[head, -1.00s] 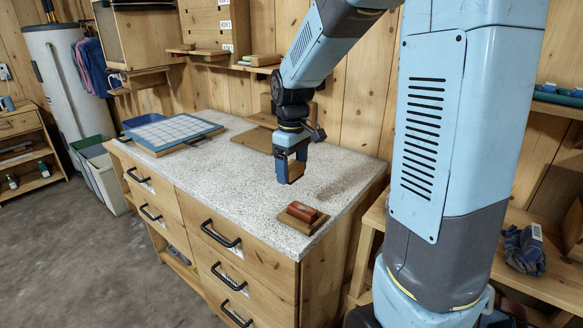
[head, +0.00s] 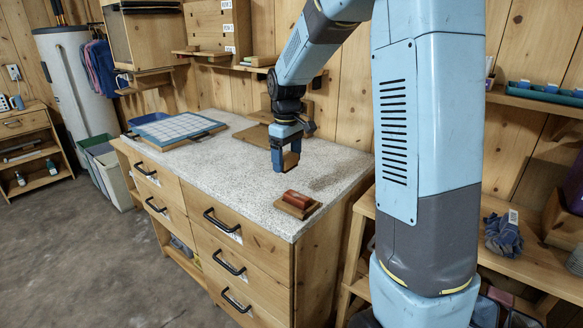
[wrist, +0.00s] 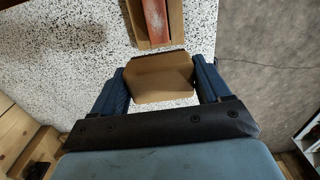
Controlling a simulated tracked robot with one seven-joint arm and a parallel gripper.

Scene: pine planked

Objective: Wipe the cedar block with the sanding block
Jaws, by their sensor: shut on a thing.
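The cedar block (head: 297,198) is a small reddish block lying on a thin brown wooden board (head: 304,213) near the front right corner of the speckled worktop. It also shows at the top of the wrist view (wrist: 155,20). My gripper (head: 284,164) is shut on a tan block, which I take for the sanding block (head: 291,160). The held block fills the space between the blue fingers in the wrist view (wrist: 160,80). My gripper is behind the cedar block in the head view, apart from it. The fingers hide part of the held block.
The speckled worktop (head: 235,180) is clear around the cedar block. A blue-framed grid panel (head: 172,130) lies at its far left. A brown board (head: 253,135) lies behind my gripper. Drawers are below, and a shelf with gloves (head: 503,233) stands at the right.

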